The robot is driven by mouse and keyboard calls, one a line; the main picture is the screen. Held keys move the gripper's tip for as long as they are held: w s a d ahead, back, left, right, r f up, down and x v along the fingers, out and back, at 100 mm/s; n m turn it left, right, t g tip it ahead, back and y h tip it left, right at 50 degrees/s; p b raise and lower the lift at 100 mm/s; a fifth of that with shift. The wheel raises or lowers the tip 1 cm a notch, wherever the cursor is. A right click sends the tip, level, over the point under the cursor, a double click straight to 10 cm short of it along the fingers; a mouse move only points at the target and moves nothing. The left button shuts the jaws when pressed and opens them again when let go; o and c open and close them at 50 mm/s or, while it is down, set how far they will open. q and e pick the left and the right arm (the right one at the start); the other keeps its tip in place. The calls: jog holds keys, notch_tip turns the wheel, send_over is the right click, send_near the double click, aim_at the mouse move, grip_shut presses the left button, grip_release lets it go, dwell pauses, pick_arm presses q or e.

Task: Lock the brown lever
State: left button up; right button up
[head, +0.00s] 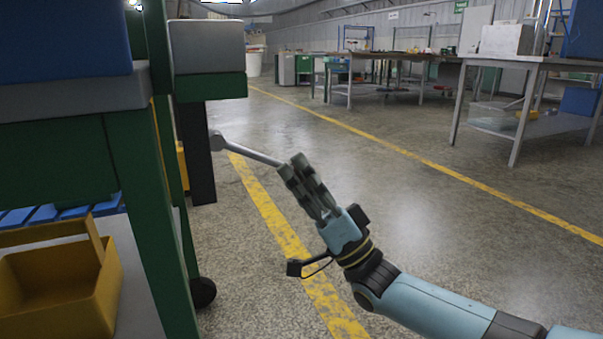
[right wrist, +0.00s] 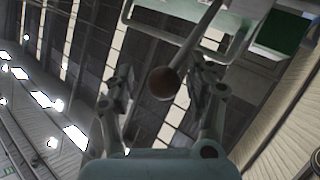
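The lever is a grey rod (head: 252,152) that slants down to the right from a pivot on a dark post (head: 198,150). In the right wrist view its round brown end (right wrist: 163,80) faces the camera and lies between the two fingers. My right gripper (head: 293,170) is at the lever's free end, and its fingers hide that end in the head view. The right wrist view shows the fingers spread, with a gap to the left of the brown end. Whether the right finger touches the rod, I cannot tell. My left gripper is not in view.
A green-framed workbench (head: 150,200) with a yellow bin (head: 105,280) stands close at the left. A grey box (head: 207,48) sits above the post. Workbenches (head: 530,62) stand at the back right. The floor around my right arm is clear, with yellow lines (head: 275,215).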

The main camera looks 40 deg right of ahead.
jog(key=shift+s, duration=0.15)
dwell(0.3)
jog(key=v, duration=1.1)
jog(key=shift+s+f, duration=0.2)
jog(key=shift+f, duration=0.1)
